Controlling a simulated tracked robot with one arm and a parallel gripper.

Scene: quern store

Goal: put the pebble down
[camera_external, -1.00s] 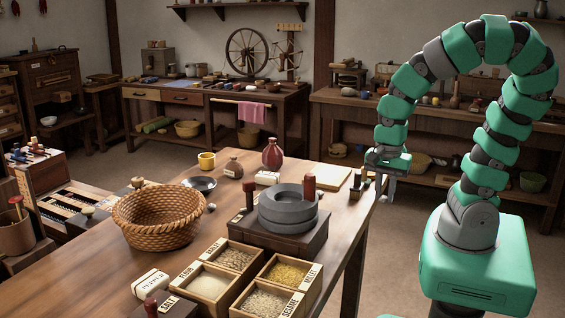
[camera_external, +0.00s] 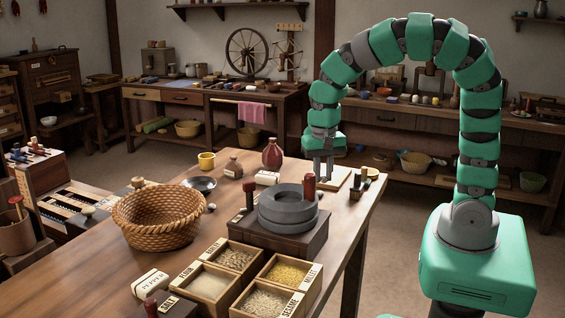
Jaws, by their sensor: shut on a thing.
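My gripper (camera_external: 324,172) points down over the pale board (camera_external: 341,184) at the far right part of the wooden table. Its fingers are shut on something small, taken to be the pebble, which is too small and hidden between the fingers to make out. I cannot tell whether the fingertips touch the board. A small pale round thing (camera_external: 211,207) lies on the table by the basket; I cannot tell what it is.
The grey stone quern (camera_external: 288,212) with its upright handle (camera_external: 309,187) stands close in front of my gripper. A red bottle (camera_external: 272,154) stands to the left. A wicker basket (camera_external: 158,220) and grain boxes (camera_external: 243,285) fill the nearer table. The left front is clear.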

